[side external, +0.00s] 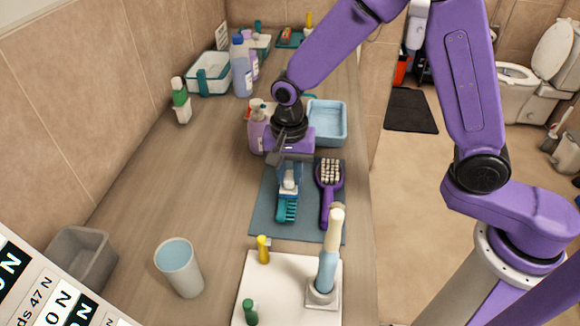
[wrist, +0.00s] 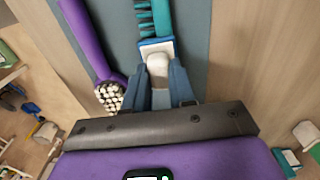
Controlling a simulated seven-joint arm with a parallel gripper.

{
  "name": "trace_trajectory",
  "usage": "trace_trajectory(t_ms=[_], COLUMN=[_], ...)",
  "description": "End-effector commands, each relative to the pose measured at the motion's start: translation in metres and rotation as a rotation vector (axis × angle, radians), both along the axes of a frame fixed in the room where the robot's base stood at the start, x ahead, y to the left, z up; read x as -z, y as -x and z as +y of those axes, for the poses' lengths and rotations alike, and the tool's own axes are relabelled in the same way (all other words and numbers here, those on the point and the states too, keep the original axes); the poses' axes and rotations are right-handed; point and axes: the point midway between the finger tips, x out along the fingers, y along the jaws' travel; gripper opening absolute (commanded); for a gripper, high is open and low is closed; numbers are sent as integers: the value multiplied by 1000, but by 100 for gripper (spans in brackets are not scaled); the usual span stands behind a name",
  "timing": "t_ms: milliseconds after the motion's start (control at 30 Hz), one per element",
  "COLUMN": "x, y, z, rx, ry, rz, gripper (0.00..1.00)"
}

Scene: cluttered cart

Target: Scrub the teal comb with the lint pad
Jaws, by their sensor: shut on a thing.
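The teal comb (side external: 287,211) lies on a grey-blue mat (side external: 262,225), with its teeth toward the left in the wrist view (wrist: 146,22). My gripper (side external: 290,170) points down over the mat and is shut on the white knob of the lint pad (side external: 289,188). In the wrist view, the pad (wrist: 157,44) shows as a white block with a blue edge between my fingertips (wrist: 167,80). The pad is at the near end of the visible comb and overlaps it. Its underside is hidden, so I cannot tell whether it touches the comb.
A purple hairbrush (side external: 328,185) lies close to the right of the comb. A white board (side external: 285,290) in front holds a tall upright handled tool (side external: 328,255) and small yellow and green items. A blue tray (side external: 327,122) and pump bottle (side external: 257,130) stand behind.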

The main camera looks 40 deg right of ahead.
Motion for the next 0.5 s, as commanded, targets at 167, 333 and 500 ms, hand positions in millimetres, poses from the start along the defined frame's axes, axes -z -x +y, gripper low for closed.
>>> trace_trajectory(t_ms=[167, 333, 500], x=[0, 2, 3], y=[5, 14, 20], z=[6, 15, 19], rx=[-3, -3, -2], ry=[-1, 0, 1], rz=[-1, 0, 1], gripper=[0, 0, 0])
